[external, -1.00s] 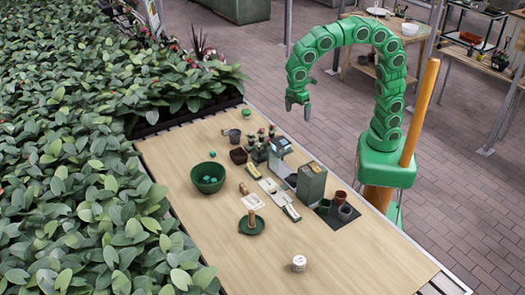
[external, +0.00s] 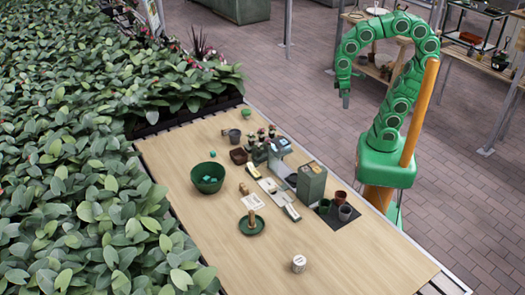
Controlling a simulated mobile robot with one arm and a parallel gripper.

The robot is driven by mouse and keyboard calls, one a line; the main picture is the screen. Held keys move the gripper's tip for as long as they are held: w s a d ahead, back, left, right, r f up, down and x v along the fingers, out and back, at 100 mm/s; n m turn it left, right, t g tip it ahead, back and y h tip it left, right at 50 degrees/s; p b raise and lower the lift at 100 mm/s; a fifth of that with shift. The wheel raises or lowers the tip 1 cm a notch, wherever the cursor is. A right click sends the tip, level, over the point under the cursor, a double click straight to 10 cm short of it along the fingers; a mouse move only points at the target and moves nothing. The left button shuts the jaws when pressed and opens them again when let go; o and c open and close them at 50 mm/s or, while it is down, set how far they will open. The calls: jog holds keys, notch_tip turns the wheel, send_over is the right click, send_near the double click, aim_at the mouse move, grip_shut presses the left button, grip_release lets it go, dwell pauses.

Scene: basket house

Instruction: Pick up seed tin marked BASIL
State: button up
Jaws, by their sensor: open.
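A small round tin with a white label (external: 299,264) stands upright alone at the near end of the wooden table. Its lettering is too small to read, so I cannot tell whether it says BASIL. My gripper (external: 345,101) hangs pointing down over the brick floor, beyond the table's right edge. It is well above and far from the round tin, and it is empty and open.
A green bowl with cubes (external: 208,178) and a green dish with an upright wooden piece (external: 251,224) stand on the table (external: 240,275). A green box (external: 311,183), pots (external: 345,212) and small plants (external: 261,136) crowd the middle. The near end is mostly clear.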

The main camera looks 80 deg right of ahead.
jog(key=s+d+f+m, duration=0.2)
jog(key=s, duration=0.4)
jog(key=shift+s, duration=0.15)
jog(key=shift+f, duration=0.1)
jog(key=c, duration=0.4)
jog(key=shift+o, duration=0.2)
